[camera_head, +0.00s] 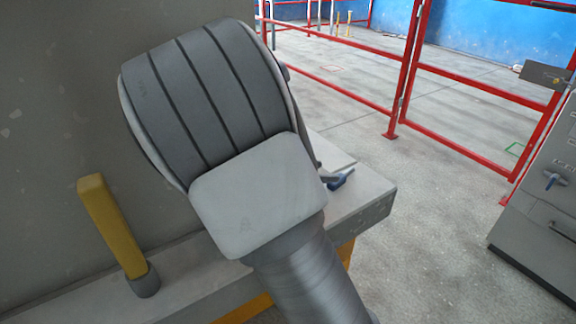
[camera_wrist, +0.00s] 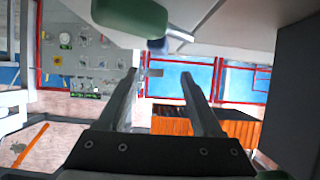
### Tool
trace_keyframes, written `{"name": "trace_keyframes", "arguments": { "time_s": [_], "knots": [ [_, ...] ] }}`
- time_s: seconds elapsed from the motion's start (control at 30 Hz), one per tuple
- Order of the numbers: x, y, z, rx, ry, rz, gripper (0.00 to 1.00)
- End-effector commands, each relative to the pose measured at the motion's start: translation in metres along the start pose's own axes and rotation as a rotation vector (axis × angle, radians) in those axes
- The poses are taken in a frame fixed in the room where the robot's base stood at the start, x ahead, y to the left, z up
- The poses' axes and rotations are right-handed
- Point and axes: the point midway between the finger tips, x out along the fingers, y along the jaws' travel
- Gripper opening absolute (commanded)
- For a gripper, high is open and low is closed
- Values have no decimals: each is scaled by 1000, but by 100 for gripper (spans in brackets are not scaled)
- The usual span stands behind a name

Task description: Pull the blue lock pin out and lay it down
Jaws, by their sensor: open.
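A small blue piece (camera_head: 341,180), which looks like the lock pin, shows at the far end of the grey concrete ledge (camera_head: 368,200) in the head view, partly hidden by my arm. In the wrist view a dark blue piece (camera_wrist: 158,46) sits beside a rounded grey-green part (camera_wrist: 130,14) at the top; I cannot tell for sure that it is the same pin. My gripper (camera_wrist: 159,74) is open, with nothing between its fingers. The blue piece lies just beyond the fingertips in that picture, apart from them. In the head view my arm hides the gripper.
A yellow bar (camera_head: 112,228) stands tilted in a grey socket on the ledge, against the concrete wall (camera_head: 60,100). Red railings (camera_head: 400,95) run behind. The floor between is clear.

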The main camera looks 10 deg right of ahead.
Motion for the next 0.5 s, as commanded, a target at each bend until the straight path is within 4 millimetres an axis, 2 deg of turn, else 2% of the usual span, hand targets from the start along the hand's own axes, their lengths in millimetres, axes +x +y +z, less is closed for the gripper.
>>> {"name": "trace_keyframes", "arguments": {
  "time_s": [0.03,0.3,0.5],
  "knots": [
    [-15,-2,-2,-1,-1,-7,67],
    [-82,-1,-2,-2,-2,-6,67],
    [-119,-1,-1,-2,-1,-4,67]
  ]
}}
